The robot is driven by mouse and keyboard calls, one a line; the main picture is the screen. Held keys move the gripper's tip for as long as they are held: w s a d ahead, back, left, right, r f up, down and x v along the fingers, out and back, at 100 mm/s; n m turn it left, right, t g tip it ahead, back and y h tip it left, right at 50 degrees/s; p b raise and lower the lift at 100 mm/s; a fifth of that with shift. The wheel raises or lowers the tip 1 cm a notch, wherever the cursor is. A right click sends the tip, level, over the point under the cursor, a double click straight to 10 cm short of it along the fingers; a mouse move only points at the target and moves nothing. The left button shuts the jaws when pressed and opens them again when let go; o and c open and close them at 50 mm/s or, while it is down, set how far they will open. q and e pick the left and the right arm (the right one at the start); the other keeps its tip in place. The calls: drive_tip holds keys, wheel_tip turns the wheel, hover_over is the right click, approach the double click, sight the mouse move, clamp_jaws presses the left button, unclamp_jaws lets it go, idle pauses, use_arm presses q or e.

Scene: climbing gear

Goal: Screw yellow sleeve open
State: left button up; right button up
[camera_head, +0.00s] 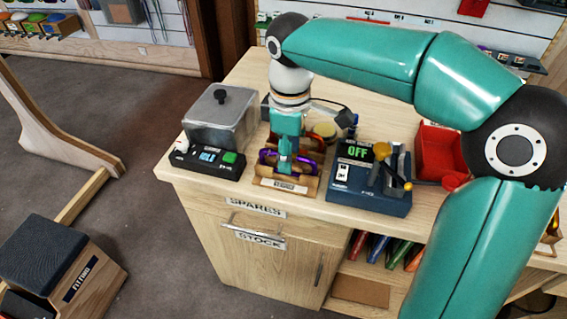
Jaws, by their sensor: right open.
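My right gripper (286,165) points straight down over a small wooden stand (270,184) with a label on its front. A purple carabiner (268,156) sits on this stand, partly behind the gripper's fingers. The gripper is open around or just over the carabiner; I cannot tell whether it touches. No yellow sleeve can be made out; the fingers and wrist cover part of the stand. My left gripper is not in view.
Left of the stand is a grey lidded box (218,118) behind a black device with a green button (229,158). Right of it stand a blue device (365,194) reading OFF, with a lever, and a red bin (437,150). The bench's front edge is close.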

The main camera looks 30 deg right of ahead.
drive_tip(key=shift+s+a, duration=0.2)
drive_tip(key=shift+f, duration=0.15)
drive_tip(key=shift+f+b, duration=1.1)
drive_tip(key=shift+f, duration=0.15)
drive_tip(key=shift+w+d+r+p, duration=0.1)
drive_tip(key=shift+w+d+p, duration=0.2)
drive_tip(key=shift+d+p, duration=0.1)
drive_tip(key=shift+w+d, duration=0.5)
drive_tip(key=shift+d, duration=0.05)
drive_tip(key=shift+p, duration=0.3)
